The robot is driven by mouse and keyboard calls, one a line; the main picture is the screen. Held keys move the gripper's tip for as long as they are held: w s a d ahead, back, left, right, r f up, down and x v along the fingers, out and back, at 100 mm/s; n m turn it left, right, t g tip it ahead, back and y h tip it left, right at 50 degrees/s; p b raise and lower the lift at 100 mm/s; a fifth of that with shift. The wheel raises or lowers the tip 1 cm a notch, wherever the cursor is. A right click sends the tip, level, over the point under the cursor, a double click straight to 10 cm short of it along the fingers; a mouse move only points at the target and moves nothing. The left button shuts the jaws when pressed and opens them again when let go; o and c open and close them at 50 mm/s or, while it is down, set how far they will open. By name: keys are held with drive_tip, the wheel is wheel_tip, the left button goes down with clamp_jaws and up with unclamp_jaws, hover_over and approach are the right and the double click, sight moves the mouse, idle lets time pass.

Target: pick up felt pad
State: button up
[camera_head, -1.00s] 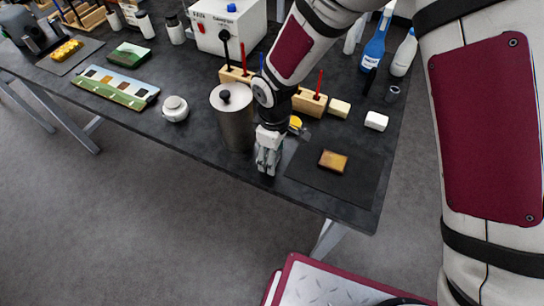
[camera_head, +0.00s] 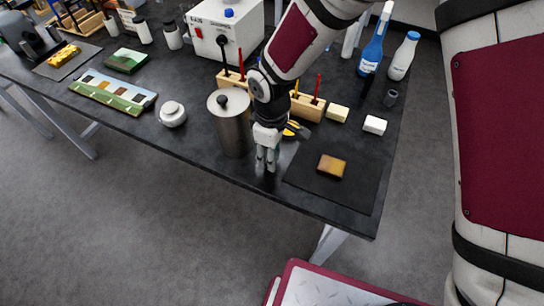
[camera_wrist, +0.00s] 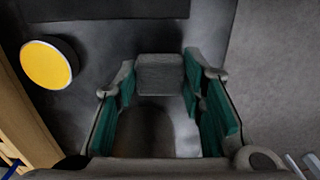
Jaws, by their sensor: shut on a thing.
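My gripper (camera_head: 266,163) points down at the front edge of the dark table, between a steel canister and a dark mat. In the wrist view, its two fingers with green inner pads (camera_wrist: 161,78) are shut on a small grey block, which I take to be the felt pad (camera_wrist: 160,74). The pad sits between the fingertips, low over or on the tabletop; I cannot tell whether it touches the table. In the head view the fingers hide the pad.
A steel canister (camera_head: 232,138) stands close left of my gripper. The dark mat (camera_head: 352,193) with a brown-gold block (camera_head: 331,167) lies to the right. A yellow round thing (camera_wrist: 48,63) and a wooden rack (camera_head: 307,107) are behind. The table edge is just in front.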

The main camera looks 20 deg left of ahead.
drive_tip(key=shift+r, duration=0.65)
drive_tip(key=s+d, duration=0.2)
drive_tip(key=s, duration=0.5)
drive_tip(key=s+d+r+b, duration=0.1)
drive_tip(key=s+d, duration=0.2)
drive_tip(key=s, duration=0.5)
drive_tip(key=shift+r, duration=0.15)
drive_tip(key=shift+s, duration=0.1)
drive_tip(key=o, duration=0.3)
drive_tip(key=c, duration=0.5)
